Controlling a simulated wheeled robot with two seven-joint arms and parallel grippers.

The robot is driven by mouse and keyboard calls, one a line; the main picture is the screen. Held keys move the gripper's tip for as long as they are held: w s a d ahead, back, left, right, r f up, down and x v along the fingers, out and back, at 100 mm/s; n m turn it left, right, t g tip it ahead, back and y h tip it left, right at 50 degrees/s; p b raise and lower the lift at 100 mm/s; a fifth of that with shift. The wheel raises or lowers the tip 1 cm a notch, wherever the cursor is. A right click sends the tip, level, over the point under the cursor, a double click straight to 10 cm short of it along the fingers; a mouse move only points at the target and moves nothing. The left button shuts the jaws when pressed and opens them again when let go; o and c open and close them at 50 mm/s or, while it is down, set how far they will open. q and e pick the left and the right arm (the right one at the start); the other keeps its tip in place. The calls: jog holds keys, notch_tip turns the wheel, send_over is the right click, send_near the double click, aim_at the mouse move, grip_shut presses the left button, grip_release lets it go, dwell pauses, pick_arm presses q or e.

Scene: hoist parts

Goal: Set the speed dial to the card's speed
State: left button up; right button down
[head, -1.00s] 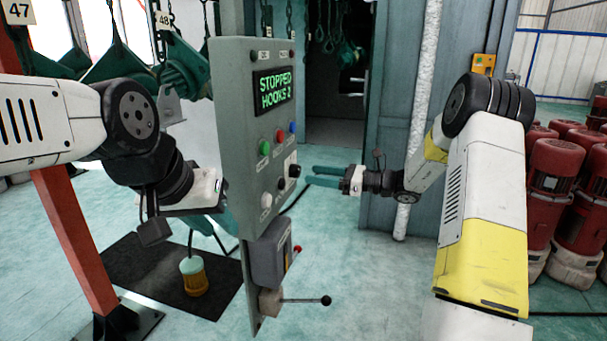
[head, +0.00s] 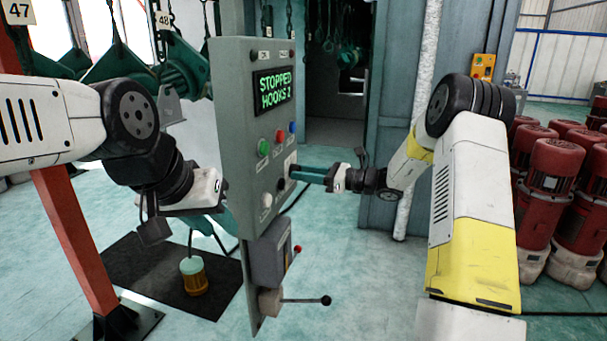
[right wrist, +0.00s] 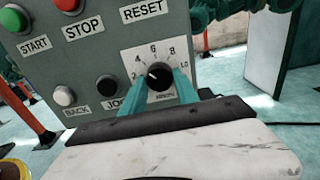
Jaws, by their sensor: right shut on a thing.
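The grey control panel (head: 235,130) stands in the middle of the head view. Its screen (head: 273,90) reads "STOPPED" and a second line beginning "HOOKS". The black speed dial (right wrist: 161,78) sits on a white scale plate (right wrist: 150,55) marked 2 to 10. Its white pointer line aims up and left, seemingly between 2 and 4. My right gripper (head: 298,172) is shut on the dial, with one teal finger on each side of it. My left gripper (head: 222,212) is by the panel's left edge; its fingers are mostly hidden. I cannot make out the card.
Start (right wrist: 34,15), stop (right wrist: 68,6), back (right wrist: 64,96) and jog (right wrist: 107,87) buttons are close to the dial. A lever with a black knob (head: 326,300) sticks out below. Red cylindrical machines (head: 555,195) stand at the right. Green hoists hang behind.

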jog(key=shift+w+n, duration=0.1)
jog(key=shift+n, duration=3.7)
jog(key=c, duration=0.9)
grip_release()
jog(key=shift+d, duration=0.1)
jog(key=v, duration=0.7)
jog(key=shift+d, duration=0.3)
